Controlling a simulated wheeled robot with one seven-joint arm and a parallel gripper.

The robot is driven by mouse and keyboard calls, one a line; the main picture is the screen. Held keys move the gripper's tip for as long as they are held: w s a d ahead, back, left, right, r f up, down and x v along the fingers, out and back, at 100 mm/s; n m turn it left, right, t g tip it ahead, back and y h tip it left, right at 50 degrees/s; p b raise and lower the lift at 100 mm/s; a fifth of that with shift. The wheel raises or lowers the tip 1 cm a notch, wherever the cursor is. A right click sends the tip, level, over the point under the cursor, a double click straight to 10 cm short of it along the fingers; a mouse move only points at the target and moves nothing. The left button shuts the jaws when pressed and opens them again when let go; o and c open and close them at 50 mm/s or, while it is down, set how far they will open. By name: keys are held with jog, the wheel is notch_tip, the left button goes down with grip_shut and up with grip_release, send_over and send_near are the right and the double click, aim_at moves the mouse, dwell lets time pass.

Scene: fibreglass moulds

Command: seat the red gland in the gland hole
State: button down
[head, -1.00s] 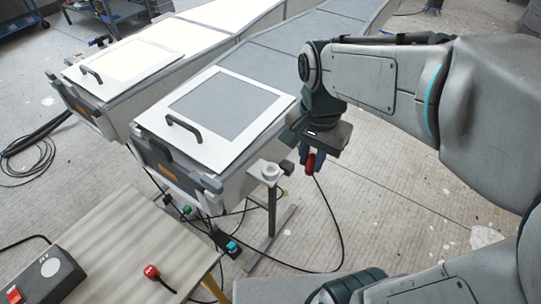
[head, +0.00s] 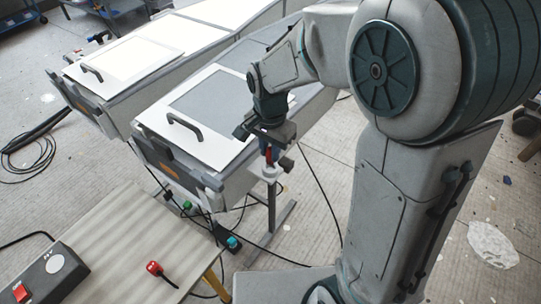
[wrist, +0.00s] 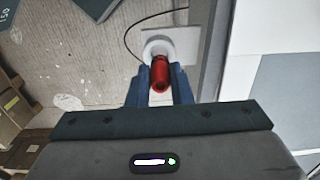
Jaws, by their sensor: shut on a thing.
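My gripper (head: 269,153) is shut on the red gland (wrist: 159,74), which sits between the two blue fingers in the wrist view. In the head view the gland (head: 268,154) is a small red piece right above the white gland hole fitting (head: 270,173) on its stand. In the wrist view the white round fitting (wrist: 156,46) on its pale plate lies just beyond the gland, partly hidden by it. I cannot tell whether the gland touches the fitting or is inside the hole. A black cable runs beside the fitting.
Two moulds with handled lids, a near one (head: 146,125) and a far one (head: 75,68), stand left of the arm. A table (head: 120,235) at the lower left holds a red-capped connector (head: 154,268) and a control box (head: 42,274). Cables and coloured plugs lie on the floor.

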aim_at(270, 159)
jog(key=shift+f, duration=1.65)
jog(key=shift+f, duration=0.15)
jog(key=c, duration=1.3)
grip_release()
notch_tip(270, 159, up, 12)
jog(key=shift+r, duration=0.15)
jog(key=s+d+n+t, duration=0.3)
jog(key=s+d+n, duration=0.4)
jog(key=s+d, duration=0.5)
jog(key=shift+s+n, duration=0.35)
jog(key=shift+n, duration=0.05)
